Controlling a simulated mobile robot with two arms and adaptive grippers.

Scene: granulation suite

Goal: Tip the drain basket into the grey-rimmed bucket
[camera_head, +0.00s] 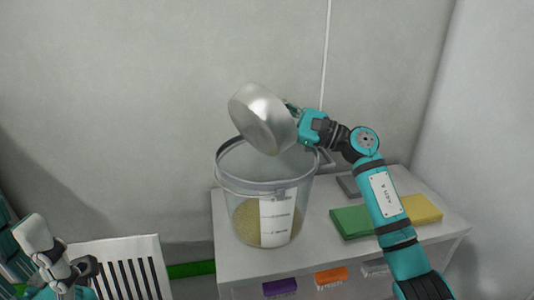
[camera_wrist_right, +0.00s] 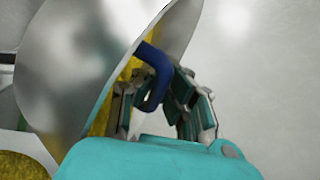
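The drain basket (camera_head: 262,118) is a silver metal bowl, tilted steeply on its side above the grey-rimmed bucket (camera_head: 229,160). My right gripper (camera_head: 294,111) is at the basket's right side. In the right wrist view, its fingers (camera_wrist_right: 160,100) close around the basket's blue handle (camera_wrist_right: 155,75). Yellow material (camera_wrist_right: 118,85) shows at the basket's opening, beside the handle. The bucket is clear, upright, with a white label and yellow granules in its lower part.
The bucket stands on a white table (camera_head: 317,240). A green block (camera_head: 351,222) and a yellow block (camera_head: 421,209) lie to its right, partly behind my right arm. Purple and orange tags (camera_head: 331,277) are on the table's front. A white slatted piece (camera_head: 90,250) stands at lower left.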

